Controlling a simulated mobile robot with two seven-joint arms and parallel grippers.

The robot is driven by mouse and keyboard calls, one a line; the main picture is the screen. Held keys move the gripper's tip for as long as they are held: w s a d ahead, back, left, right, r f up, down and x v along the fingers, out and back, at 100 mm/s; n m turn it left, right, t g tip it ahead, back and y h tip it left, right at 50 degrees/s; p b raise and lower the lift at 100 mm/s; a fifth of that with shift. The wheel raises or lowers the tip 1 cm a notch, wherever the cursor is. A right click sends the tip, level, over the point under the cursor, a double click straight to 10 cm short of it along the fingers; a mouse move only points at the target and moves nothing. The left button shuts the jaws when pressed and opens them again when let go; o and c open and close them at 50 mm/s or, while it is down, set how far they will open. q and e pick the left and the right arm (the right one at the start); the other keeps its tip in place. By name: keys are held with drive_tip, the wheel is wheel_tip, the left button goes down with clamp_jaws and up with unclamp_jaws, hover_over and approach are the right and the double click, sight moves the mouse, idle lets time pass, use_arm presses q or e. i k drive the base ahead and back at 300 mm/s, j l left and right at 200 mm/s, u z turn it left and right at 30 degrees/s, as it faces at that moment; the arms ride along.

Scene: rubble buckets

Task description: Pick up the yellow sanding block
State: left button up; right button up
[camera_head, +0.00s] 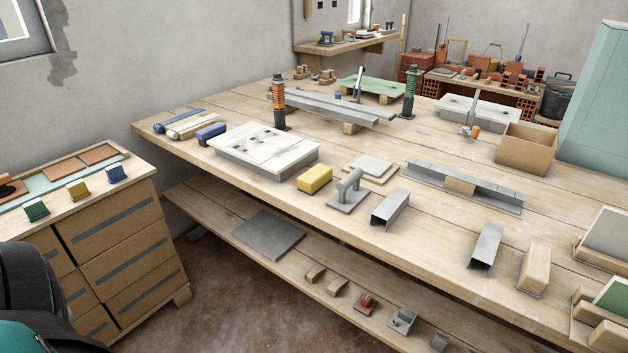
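Two yellow blocks are in view, and I cannot tell for sure which is the sanding block. A small yellow block (78,190) sits on the drawer cabinet at the left, between a green block (36,210) and a blue block (116,173). A larger yellow block (315,178) lies near the front edge of the long wooden workbench (390,225), left of a grey float with a handle (348,190). Both yellow blocks are uncovered. Neither of my grippers is in view.
The drawer cabinet (115,230) stands left of the workbench, with a gap of bare floor between. A white slab (262,148) and metal channels (391,208) lie on the bench. A lower shelf (225,205) holds small tools. A cardboard box (525,150) stands at right.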

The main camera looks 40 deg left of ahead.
sight(309, 183)
drive_tip(key=u, duration=1.15)
drive_tip(key=i+j, duration=0.35)
drive_tip(key=i+j+z, duration=0.1)
drive_tip(key=i+j, duration=0.2)
drive_tip(key=j, duration=0.2)
drive_tip(key=i+j, duration=0.35)
drive_tip(key=j+z, duration=0.05)
drive_tip(key=j, duration=0.05)
